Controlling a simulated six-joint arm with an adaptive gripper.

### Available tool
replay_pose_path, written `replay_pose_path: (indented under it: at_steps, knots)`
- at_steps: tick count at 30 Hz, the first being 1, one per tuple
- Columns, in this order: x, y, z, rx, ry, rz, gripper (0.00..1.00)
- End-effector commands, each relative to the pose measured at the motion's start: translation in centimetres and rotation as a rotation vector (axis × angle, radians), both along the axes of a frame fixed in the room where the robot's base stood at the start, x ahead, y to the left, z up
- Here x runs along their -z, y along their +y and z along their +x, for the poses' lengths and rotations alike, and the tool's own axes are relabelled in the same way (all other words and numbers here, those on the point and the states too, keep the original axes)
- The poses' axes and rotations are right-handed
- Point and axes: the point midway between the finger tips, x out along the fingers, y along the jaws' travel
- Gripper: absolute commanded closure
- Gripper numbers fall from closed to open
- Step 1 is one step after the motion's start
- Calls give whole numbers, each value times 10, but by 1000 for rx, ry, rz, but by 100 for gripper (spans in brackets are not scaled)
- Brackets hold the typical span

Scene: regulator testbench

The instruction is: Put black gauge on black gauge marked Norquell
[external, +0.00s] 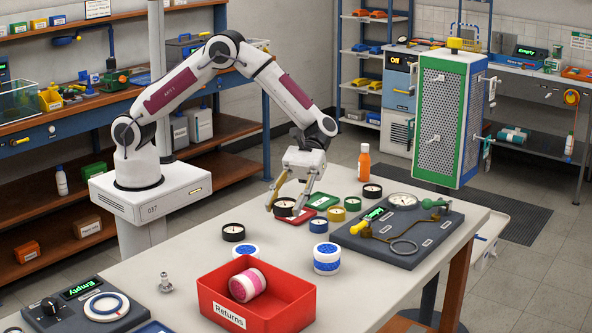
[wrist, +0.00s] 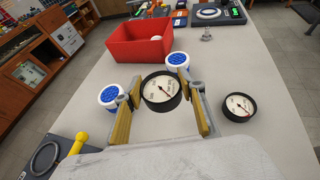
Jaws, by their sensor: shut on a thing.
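My gripper (external: 284,209) is shut on a black gauge (external: 285,203) with a white dial, held above the bench. In the wrist view the held gauge (wrist: 161,91) sits face up between the two yellow-padded fingers (wrist: 160,95). A second black gauge (external: 233,232) stands on the bench, left of and nearer the camera than my gripper; it shows right of the fingers in the wrist view (wrist: 239,107). A third black gauge (external: 372,191) stands toward the far edge. The dial lettering is too small to read, so I cannot tell which is marked Norquell.
A red Returns bin (external: 284,320), two blue-and-white jars (external: 327,261) (external: 245,252) and a test panel (external: 430,245) surround clear bench areas. An orange bottle (external: 364,164) stands behind.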

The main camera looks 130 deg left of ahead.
Motion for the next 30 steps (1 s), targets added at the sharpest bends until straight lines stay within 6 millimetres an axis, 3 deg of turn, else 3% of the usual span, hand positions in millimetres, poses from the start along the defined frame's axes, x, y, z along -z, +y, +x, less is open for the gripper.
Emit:
replay_pose_path:
  at_steps: [8,14,20,30]
  knots:
    - [-1,8,0,-14,0,0,84]
    - [-10,37,-2,-65,-1,0,84]
    - [-32,90,7,-241,-3,2,84]
    - [-59,199,32,-663,-2,0,84]
